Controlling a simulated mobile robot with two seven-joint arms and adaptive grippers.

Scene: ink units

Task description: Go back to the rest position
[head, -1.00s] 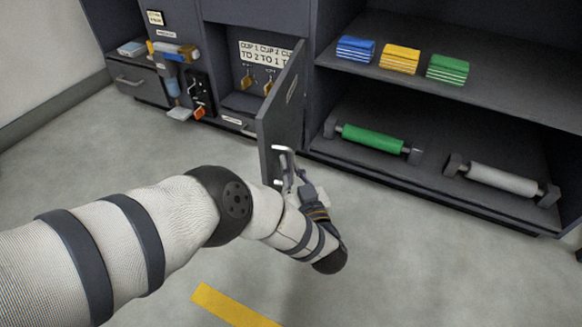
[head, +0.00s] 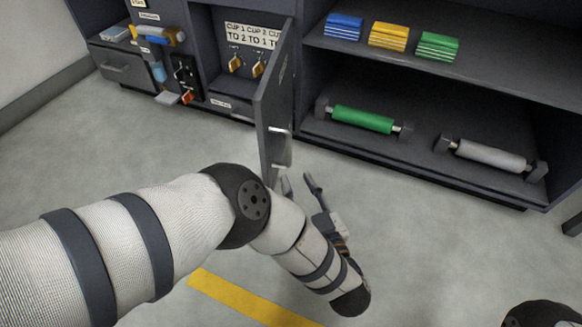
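My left arm comes in from the left and bends down at the elbow. My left gripper (head: 299,184) is open and empty, with its two dark fingers apart. It is just below and to the right of the handle (head: 281,149) of the open cabinet door (head: 271,107), and I see no contact. My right gripper is not in view. A dark rounded part at the bottom right corner may belong to my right arm.
Blue (head: 342,28), yellow (head: 388,37) and green (head: 437,46) blocks sit on the upper right shelf. Green (head: 363,119) and grey (head: 489,155) rollers lie below. The floor (head: 440,240) is clear at the right.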

